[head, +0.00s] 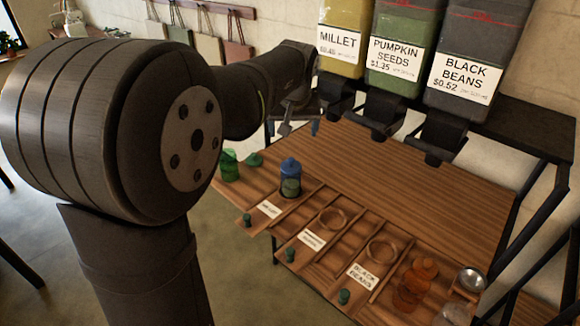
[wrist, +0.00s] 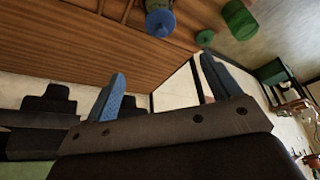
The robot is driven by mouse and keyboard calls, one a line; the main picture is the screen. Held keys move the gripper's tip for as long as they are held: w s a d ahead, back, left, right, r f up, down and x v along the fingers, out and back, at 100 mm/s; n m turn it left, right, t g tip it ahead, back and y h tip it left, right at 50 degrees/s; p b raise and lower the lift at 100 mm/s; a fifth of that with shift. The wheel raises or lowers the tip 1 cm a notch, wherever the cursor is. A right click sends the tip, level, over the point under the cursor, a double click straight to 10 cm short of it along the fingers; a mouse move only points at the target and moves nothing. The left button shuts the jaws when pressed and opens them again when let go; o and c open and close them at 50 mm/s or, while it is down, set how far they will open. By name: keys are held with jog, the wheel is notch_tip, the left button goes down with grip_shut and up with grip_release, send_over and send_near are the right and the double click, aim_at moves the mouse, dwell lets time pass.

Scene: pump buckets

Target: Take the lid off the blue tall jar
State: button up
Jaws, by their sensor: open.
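The blue tall jar (head: 291,184) stands in the left section of the wooden tray, with its blue lid (head: 291,165) on top. It also shows from above in the wrist view, where its blue lid (wrist: 160,20) is at the top edge. My gripper (head: 293,127) is open and empty, above and behind the jar in the head view, apart from it. Its blue fingers are spread wide in the wrist view (wrist: 164,80), with nothing between them.
A green jar (head: 229,166) and a green lid (head: 254,159) are left of the blue jar. An orange jar (head: 415,285) and clear glass jars (head: 471,279) stand at the right. Dispensers (head: 405,45) hang above the table; the tabletop (head: 400,175) behind the tray is clear.

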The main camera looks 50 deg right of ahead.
send_near(291, 159)
jog(key=x, duration=0.5)
jog(key=shift+d, duration=0.1)
jog(key=shift+x, duration=2.6)
jog(key=c, duration=1.1)
